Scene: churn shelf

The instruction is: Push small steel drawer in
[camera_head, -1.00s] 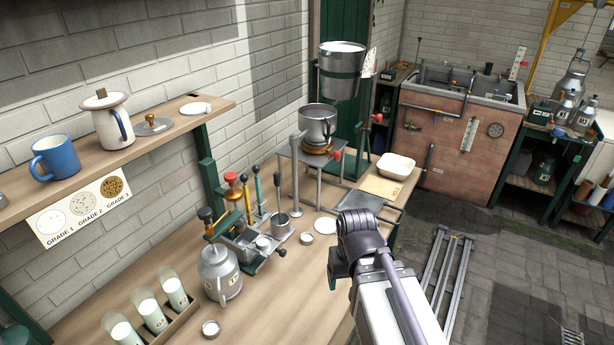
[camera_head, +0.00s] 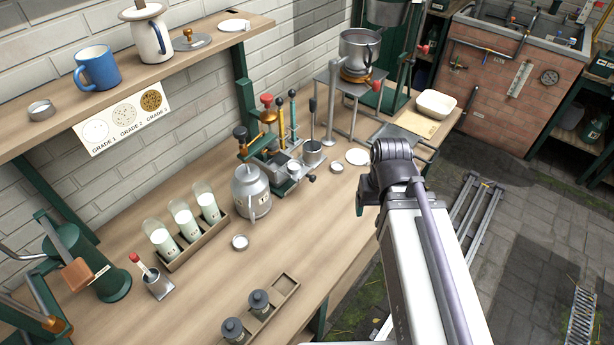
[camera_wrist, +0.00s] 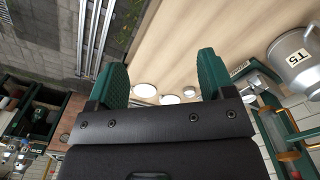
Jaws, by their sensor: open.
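A small steel unit (camera_head: 284,172) stands on the bench, with upright levers with coloured knobs behind it. A dark knob (camera_head: 311,178) sticks out at its right front. This looks like the small steel drawer's place, but I cannot tell how far the drawer is out. My gripper (camera_wrist: 161,75) is open and empty in the wrist view, its two green fingers apart over the bench edge. My fingers do not show in the head view. Part of the steel unit (camera_wrist: 262,82) shows at the right of the wrist view, apart from my fingers.
A grey lidded can (camera_head: 251,192) stands just left of the unit; it also shows in the wrist view (camera_wrist: 296,60). A bottle rack (camera_head: 215,234) is further left. The front bench middle is mostly clear.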

